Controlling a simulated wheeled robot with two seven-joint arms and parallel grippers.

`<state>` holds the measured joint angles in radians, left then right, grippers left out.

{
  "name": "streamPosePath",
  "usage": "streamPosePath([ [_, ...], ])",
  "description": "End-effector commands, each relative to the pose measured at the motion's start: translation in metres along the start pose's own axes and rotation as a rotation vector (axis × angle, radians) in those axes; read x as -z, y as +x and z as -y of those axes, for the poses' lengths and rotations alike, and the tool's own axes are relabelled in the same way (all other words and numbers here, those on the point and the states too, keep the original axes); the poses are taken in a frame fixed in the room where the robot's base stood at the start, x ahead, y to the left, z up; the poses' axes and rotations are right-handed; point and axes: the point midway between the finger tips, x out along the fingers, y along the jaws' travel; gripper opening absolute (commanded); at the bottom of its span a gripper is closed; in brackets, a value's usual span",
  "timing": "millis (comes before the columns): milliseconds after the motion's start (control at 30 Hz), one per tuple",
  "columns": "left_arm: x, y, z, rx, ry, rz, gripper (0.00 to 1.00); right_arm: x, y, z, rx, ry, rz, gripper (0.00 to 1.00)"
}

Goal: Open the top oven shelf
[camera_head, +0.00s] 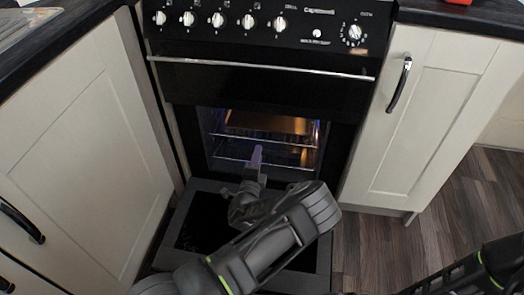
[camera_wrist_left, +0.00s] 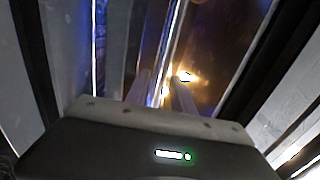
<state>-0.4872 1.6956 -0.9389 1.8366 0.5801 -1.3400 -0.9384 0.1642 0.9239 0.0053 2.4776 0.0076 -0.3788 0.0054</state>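The oven (camera_head: 265,60) is black, and its lower door (camera_head: 196,225) is folded down open. Inside the lit cavity, a top wire shelf (camera_head: 290,143) and a lower wire shelf (camera_head: 226,158) span the width. My left gripper (camera_head: 257,155) points into the cavity's mouth, overlapping the shelf area in the head view; contact cannot be told. My left arm hides part of the door. My right arm shows at the lower right; its gripper is out of view.
A silver handle bar (camera_head: 262,67) crosses the closed upper compartment, below a row of white knobs (camera_head: 219,20). White cabinets stand close on the left (camera_head: 80,130) and right (camera_head: 436,110). Wooden floor (camera_head: 460,205) is clear at the right.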

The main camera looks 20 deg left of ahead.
Motion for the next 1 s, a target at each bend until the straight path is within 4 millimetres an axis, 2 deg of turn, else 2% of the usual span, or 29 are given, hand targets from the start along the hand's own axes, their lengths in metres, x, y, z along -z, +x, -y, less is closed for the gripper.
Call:
streamPosePath([
  [467,0.001,0.007,0.001,0.008,0.006,-0.005,0.29,0.000,0.003,-0.001,0.000,0.000,-0.001,1.00],
  [900,0.001,0.067,0.000,0.007,0.005,-0.003,0.29,0.002,0.024,-0.007,0.000,0.001,-0.011,1.00],
  [1000,0.001,0.075,0.001,0.007,0.006,-0.003,0.29,0.002,0.026,-0.008,0.000,0.001,-0.012,1.00],
])
